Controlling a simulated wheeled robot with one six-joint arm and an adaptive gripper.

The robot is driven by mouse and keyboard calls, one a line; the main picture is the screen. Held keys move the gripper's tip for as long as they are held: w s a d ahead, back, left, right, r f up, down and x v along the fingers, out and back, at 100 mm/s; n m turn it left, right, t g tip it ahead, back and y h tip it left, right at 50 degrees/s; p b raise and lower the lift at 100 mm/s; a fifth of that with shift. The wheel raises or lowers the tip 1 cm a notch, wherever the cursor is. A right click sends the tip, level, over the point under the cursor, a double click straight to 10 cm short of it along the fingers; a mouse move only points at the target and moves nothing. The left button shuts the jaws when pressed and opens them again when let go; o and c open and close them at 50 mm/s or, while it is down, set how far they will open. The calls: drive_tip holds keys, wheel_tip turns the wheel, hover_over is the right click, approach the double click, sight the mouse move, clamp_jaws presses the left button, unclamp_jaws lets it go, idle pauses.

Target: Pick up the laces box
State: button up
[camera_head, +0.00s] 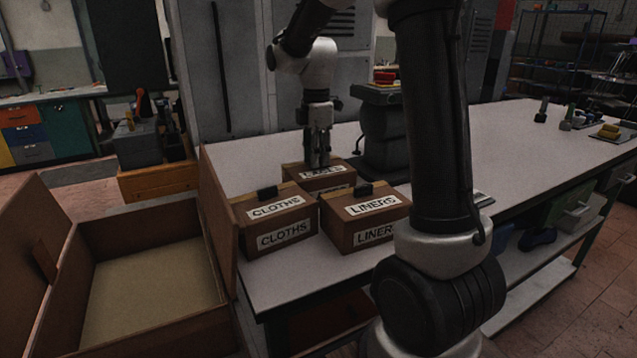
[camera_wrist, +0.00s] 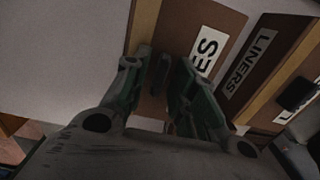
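The laces box (camera_head: 306,183) is a brown box with a white label, standing on the white-topped bench behind the cloths and liners boxes. Its lower front is partly hidden by them. In the wrist view the laces box (camera_wrist: 182,35) shows part of its label, ending in "ES". My gripper (camera_head: 318,160) points down over its lid, covering part of the label in the head view. In the wrist view my gripper (camera_wrist: 160,68) is open, its fingers on either side of the box's small dark handle (camera_wrist: 161,74). I cannot tell whether they touch it.
The cloths box (camera_head: 275,222) and the liners box (camera_head: 365,212) stand close in front, each with a dark handle. An open wooden crate (camera_head: 222,215) stands at the left. A dark machine (camera_head: 385,130) stands right behind.

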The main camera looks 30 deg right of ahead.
clamp_jaws()
drive_tip(key=shift+r, duration=0.15)
